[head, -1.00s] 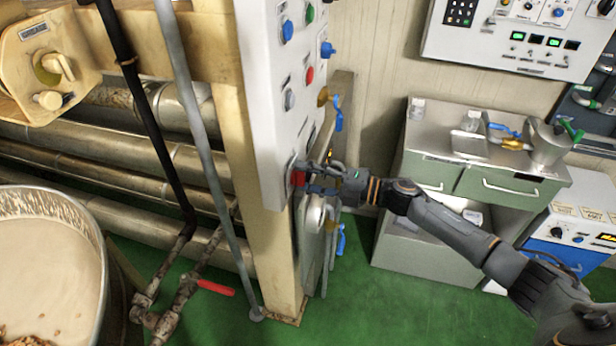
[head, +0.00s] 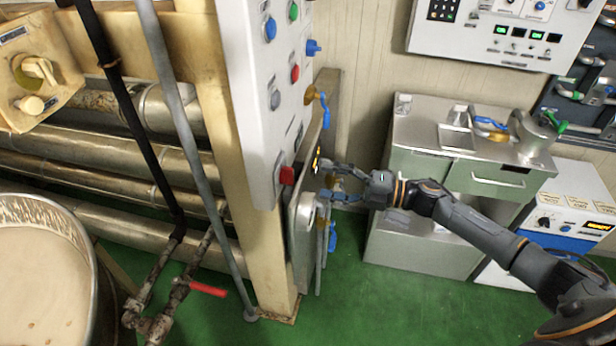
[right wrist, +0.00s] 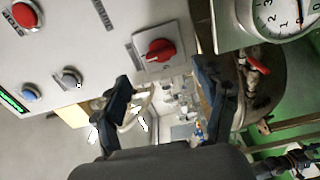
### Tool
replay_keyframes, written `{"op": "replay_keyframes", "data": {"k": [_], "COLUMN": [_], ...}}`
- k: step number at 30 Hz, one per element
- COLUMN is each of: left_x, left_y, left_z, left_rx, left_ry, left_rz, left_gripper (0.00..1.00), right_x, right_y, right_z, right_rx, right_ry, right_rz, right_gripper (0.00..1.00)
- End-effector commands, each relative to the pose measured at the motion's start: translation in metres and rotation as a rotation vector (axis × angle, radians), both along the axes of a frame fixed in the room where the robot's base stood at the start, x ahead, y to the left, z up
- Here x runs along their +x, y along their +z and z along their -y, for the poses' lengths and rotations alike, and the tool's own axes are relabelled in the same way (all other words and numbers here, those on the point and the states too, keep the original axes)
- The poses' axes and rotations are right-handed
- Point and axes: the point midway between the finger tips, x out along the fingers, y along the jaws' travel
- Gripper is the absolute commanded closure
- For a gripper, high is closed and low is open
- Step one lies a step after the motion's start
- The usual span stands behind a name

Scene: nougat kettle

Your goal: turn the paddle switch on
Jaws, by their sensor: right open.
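The paddle switch (head: 287,175) is a red knob on a grey square plate, low on the side of the white control panel (head: 258,110). It also shows at the top middle of the right wrist view (right wrist: 157,50), where its red handle lies a little slanted across the plate. My right gripper (head: 323,179) is open and empty, just right of the switch and apart from it. Its two dark fingers (right wrist: 163,82) spread below the switch in the right wrist view. I cannot tell the switch's marked position. My left gripper is not in view.
Blue, green, red and grey buttons sit above the switch. A round gauge (right wrist: 283,15) shows beside the panel. A blue-handled valve (head: 323,108) sticks out behind it. A steel cabinet (head: 420,160) stands right, a kettle (head: 90,255) left. Green floor (head: 400,310) is clear in front.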

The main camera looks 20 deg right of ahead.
Motion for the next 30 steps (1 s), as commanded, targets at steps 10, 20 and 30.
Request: {"op": "replay_keyframes", "data": {"k": [10, 20, 30], "left_x": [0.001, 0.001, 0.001], "left_y": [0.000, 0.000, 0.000], "left_z": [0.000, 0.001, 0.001], "left_rx": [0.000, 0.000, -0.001], "left_ry": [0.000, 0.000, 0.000], "left_rz": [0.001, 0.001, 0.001], "left_gripper": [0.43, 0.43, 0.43], "right_x": [-0.022, -0.023, -0.013], "right_y": [0.000, 0.000, -0.029], "right_z": [0.034, 0.035, 0.045], "right_rx": [0.001, 0.001, 0.055], "right_ry": [-0.001, -0.001, -0.102], "right_rz": [-0.001, 0.001, -0.077], "right_gripper": [0.28, 0.28, 0.28]}}
